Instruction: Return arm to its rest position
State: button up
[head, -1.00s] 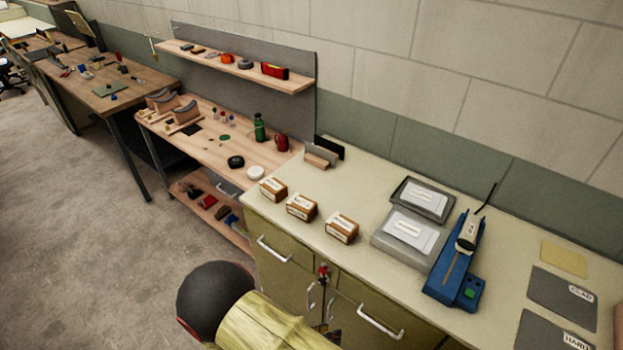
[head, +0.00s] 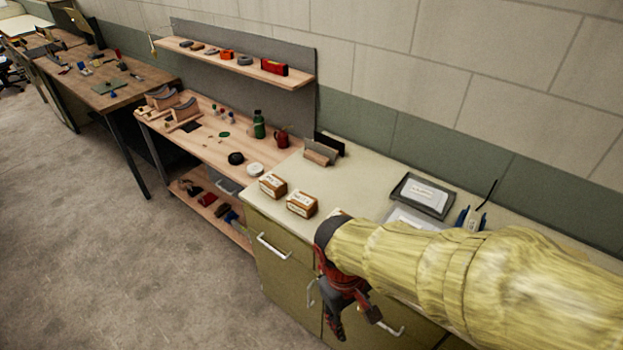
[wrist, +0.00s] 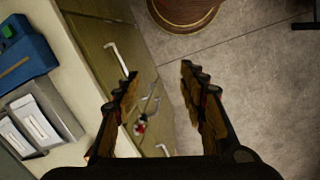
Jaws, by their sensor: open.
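My gripper (head: 350,312) hangs in front of the olive cabinet at the end of my yellow-sleeved arm, pointing down. In the wrist view my gripper (wrist: 160,95) has its two fingers spread apart with nothing between them. Beyond the fingers are the cabinet front (wrist: 115,45) and the concrete floor (wrist: 245,60). My arm crosses the right part of the head view and hides much of the cream counter and the things there.
The cream counter (head: 360,175) holds two small boxes (head: 287,195) and a grey tray (head: 423,195). A blue device (wrist: 25,55) shows in the wrist view. Cabinet handles (head: 273,247) stick out near my gripper. A wooden bench (head: 215,140) stands left. The floor (head: 130,260) at left is clear.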

jog(key=s+d+r+m+t+y, duration=0.1)
jog(key=d+r+m+t, duration=0.2)
jog(key=d+r, duration=0.2)
jog(key=s+d+r+m+t, duration=0.1)
jog(key=d+r+m+t, duration=0.2)
jog(key=r, duration=0.7)
jog(key=shift+d+y+b, duration=0.35)
jog(key=shift+d+y, duration=0.05)
jog(key=shift+d, duration=0.9)
